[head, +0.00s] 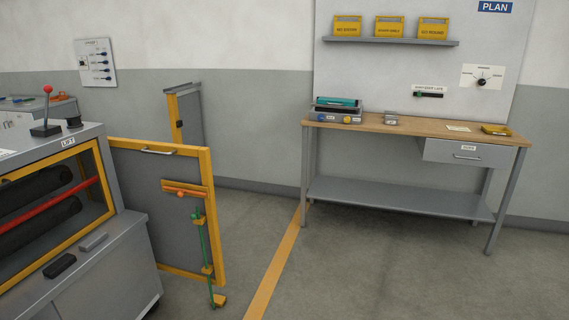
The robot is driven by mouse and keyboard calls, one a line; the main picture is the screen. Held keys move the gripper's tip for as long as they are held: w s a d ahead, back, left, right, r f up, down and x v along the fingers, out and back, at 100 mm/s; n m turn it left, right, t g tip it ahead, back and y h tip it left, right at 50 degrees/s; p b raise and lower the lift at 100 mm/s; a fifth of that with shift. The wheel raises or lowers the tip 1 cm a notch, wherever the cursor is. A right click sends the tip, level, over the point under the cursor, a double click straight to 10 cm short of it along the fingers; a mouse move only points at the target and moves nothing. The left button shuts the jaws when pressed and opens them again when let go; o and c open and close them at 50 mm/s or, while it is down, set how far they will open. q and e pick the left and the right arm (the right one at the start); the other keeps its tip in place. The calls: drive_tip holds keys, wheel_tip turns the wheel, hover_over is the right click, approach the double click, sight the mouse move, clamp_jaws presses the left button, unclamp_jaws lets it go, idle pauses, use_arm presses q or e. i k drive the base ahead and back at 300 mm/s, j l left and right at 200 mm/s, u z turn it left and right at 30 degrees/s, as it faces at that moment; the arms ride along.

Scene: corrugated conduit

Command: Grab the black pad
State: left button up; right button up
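A small black block (60,265), which looks like the black pad, lies on the grey front ledge (110,260) of the machine at the lower left. A grey block (93,242) lies on the same ledge, just behind and to the right of it, apart from it. Neither of my grippers is in view.
The machine (75,140) holds dark rollers and a red bar behind a yellow frame. A lever with a red knob (47,90) stands on top. Its yellow-framed door (170,230) stands open to the right. A workbench (410,127) stands at the back right; the floor between is clear.

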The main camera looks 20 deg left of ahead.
sight(58, 267)
drive_tip(key=i+j+u, duration=0.15)
drive_tip(key=i+u, duration=0.7)
drive_tip(key=i+l+u, duration=0.3)
drive_tip(key=i+u, duration=0.15)
drive_tip(key=i, duration=0.15)
drive_tip(key=i+u, duration=0.5)
drive_tip(key=i+l+u, duration=0.2)
drive_tip(key=i+u, duration=0.25)
drive_tip(key=i+l+u, duration=0.3)
drive_tip(key=u, duration=0.2)
drive_tip(key=i+l+u, duration=0.3)
drive_tip(key=i+l, duration=0.1)
drive_tip(key=l, duration=0.05)
